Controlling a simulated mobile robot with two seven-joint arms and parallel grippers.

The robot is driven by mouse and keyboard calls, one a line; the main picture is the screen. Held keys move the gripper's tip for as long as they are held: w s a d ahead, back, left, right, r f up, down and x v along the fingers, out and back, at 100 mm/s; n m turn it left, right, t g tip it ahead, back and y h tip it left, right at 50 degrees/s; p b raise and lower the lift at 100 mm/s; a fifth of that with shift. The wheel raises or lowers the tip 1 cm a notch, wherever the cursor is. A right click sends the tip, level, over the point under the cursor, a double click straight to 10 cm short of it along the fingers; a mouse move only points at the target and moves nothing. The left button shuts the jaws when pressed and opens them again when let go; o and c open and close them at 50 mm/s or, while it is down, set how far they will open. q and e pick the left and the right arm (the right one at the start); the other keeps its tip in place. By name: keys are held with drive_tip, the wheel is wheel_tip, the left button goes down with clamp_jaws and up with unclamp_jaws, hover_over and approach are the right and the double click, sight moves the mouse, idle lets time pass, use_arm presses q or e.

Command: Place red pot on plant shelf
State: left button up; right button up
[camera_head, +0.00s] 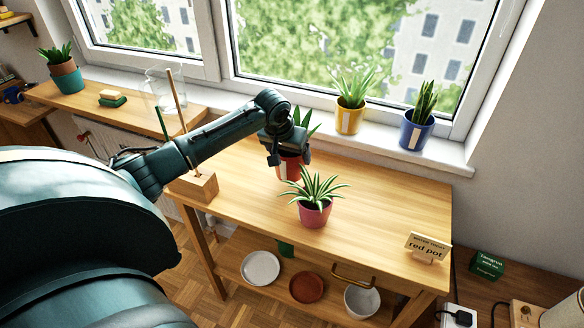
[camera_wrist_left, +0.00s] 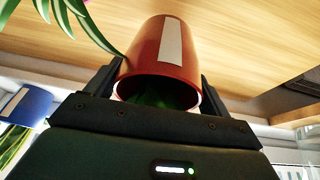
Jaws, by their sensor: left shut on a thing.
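The red pot (camera_head: 290,170), with a pale label strip and a spiky green plant, is over the back middle of the wooden table (camera_head: 385,205). My left gripper (camera_head: 288,150) is shut on the red pot, and in the left wrist view the fingers sit on both sides of the pot (camera_wrist_left: 165,58). I cannot tell whether its base touches the tabletop. A wooden lower shelf is under the table; no surface is labelled as the plant shelf. My right gripper is not in view.
A pink pot (camera_head: 314,214) with a spider plant stands just in front of the red pot. A yellow pot (camera_head: 349,118) and a blue pot (camera_head: 415,134) stand on the windowsill. A "red pot" sign (camera_head: 428,247) is at front right. A wooden block (camera_head: 196,187) is at left.

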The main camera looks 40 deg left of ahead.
use_arm(q)
drive_tip(key=shift+f, duration=1.95)
drive_tip(key=o, duration=1.2)
drive_tip(key=shift+f, duration=0.2)
